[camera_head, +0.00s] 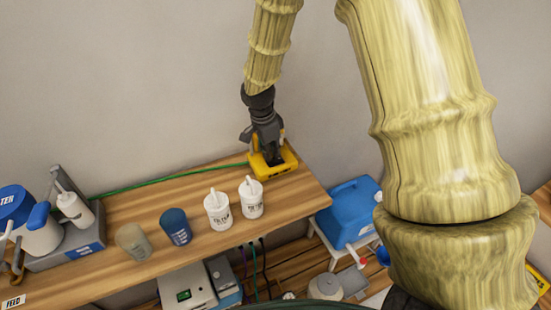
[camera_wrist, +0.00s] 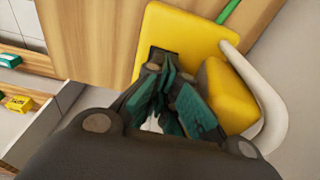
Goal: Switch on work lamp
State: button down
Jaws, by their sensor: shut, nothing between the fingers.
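The work lamp (camera_head: 285,163) is a yellow unit at the far right end of the wooden bench, near the wall. A green cable runs left from it along the back of the bench. My gripper (camera_head: 272,155) is shut and empty, pointing down over the lamp. In the wrist view the yellow lamp (camera_wrist: 185,28) lies under my shut fingertips (camera_wrist: 165,65), which overlap a dark patch on it. A pale curved handle shows at its right. I cannot tell whether the fingertips touch it. The switch is hidden or not distinguishable, and no light shows.
Two white bottles (camera_head: 218,210), a dark blue cup (camera_head: 175,227) and a beige cup (camera_head: 133,242) stand left of the lamp on the bench (camera_head: 190,190). A filter device (camera_head: 40,235) is at the far left. A blue case (camera_head: 349,205) stands lower right, beyond the bench edge.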

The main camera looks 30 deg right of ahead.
jog(key=shift+f, duration=0.35)
dwell(0.3)
jog(key=shift+w+r+p, duration=0.1)
jog(key=shift+r+p, duration=0.2)
jog(key=shift+r, duration=0.35)
jog(key=shift+r+p, duration=2.05)
jog(key=shift+r, duration=0.8)
